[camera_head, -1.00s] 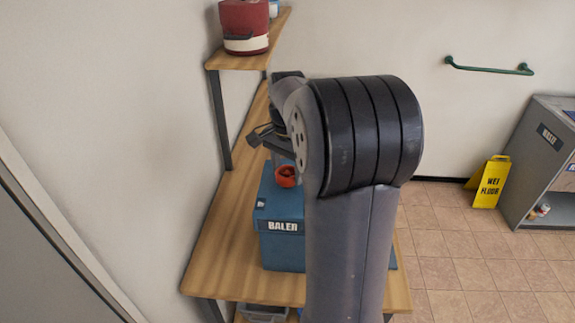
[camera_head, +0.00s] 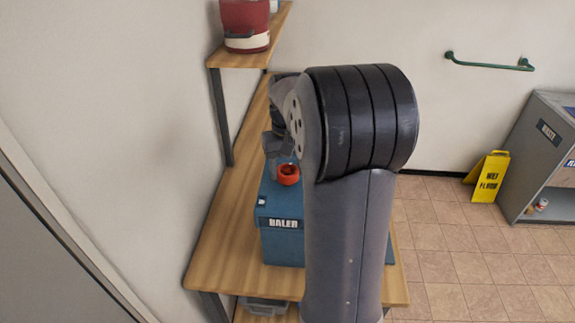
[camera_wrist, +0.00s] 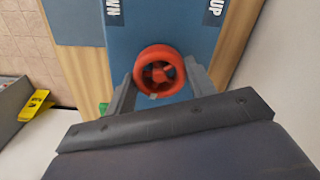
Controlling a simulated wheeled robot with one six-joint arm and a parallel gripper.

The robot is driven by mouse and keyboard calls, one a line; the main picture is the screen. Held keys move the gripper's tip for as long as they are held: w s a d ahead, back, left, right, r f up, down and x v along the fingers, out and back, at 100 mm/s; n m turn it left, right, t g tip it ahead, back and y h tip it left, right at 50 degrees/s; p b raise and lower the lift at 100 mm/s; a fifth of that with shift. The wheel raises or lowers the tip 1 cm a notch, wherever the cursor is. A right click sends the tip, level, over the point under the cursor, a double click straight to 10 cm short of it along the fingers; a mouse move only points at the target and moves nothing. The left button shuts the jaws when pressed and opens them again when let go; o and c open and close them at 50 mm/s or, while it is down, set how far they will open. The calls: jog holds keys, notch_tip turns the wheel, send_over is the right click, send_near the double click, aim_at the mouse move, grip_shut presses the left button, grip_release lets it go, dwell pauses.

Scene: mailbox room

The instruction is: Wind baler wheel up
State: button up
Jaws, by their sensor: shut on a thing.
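The blue baler (camera_head: 282,248) stands on the wooden table, its front label facing me. Its red wheel (camera_head: 288,174) is on top and also shows in the wrist view (camera_wrist: 160,52). My gripper (camera_wrist: 161,80) is shut on the red wheel, one finger on each side of the rim. In the wrist view the baler top carries an "UP" label (camera_wrist: 214,10) at the right and a partly cut-off label ending in "WN" (camera_wrist: 113,12) at the left. My arm hides the right part of the baler in the head view.
The wooden table (camera_head: 226,240) runs along the left wall. A shelf (camera_head: 222,60) above it holds a red and cream pot (camera_head: 245,28). A yellow wet floor sign (camera_head: 488,178) and a grey cabinet (camera_head: 522,160) stand at the right. The tiled floor between is clear.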

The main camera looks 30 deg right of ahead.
jog(key=n, duration=0.7)
jog(key=shift+p, duration=0.4)
jog(key=n, duration=0.8)
jog(key=shift+n, duration=0.3)
jog(key=n, duration=0.3)
jog(key=shift+n+p, duration=0.35)
jog(key=shift+n, duration=0.05)
jog(key=n, duration=0.3)
jog(key=shift+n, duration=0.3)
jog(key=n, duration=0.3)
jog(key=shift+n, duration=1.9)
jog(key=o, duration=1)
